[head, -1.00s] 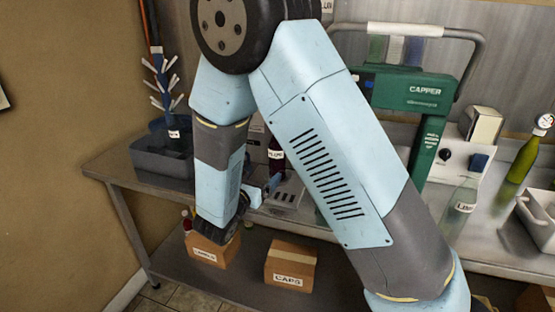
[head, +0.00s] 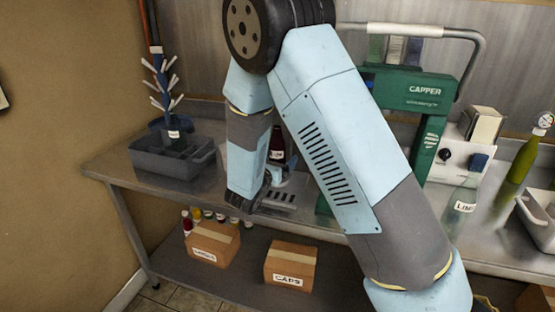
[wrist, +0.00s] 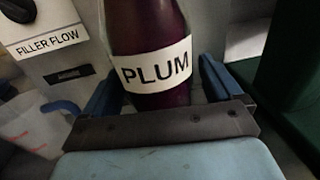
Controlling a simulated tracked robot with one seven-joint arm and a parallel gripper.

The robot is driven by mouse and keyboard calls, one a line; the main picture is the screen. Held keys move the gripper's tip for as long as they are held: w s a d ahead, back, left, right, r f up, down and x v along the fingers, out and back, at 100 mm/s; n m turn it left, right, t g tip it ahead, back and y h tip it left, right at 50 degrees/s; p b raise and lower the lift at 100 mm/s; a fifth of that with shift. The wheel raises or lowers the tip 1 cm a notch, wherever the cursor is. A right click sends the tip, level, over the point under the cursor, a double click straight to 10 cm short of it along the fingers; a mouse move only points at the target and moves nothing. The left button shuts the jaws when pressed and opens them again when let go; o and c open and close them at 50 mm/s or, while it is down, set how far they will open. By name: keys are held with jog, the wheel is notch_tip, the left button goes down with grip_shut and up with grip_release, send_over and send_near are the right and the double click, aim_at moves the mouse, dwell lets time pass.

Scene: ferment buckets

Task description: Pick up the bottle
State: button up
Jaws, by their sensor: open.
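A dark purple bottle (wrist: 150,35) with a white PLUM label stands upright in the wrist view. My gripper (wrist: 156,84) is open, with one blue finger at each side of the bottle's lower part. The wrist view does not clearly show whether the fingers touch the glass. The bottle's top is out of that view. In the head view the plum bottle (head: 277,139) shows only in part, between my arm links.
A FILLER FLOW panel (wrist: 48,42) stands left of the bottle. The green capper (head: 415,90) stands to the right. A clear LIME bottle (head: 464,196) and a green bottle (head: 522,158) are farther right. A grey bin (head: 170,162) sits at the bench's left.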

jog(key=shift+w+d, duration=0.1)
jog(key=shift+w, duration=0.1)
jog(key=c, duration=1.5)
jog(key=shift+c, duration=0.8)
jog(key=shift+r, duration=0.15)
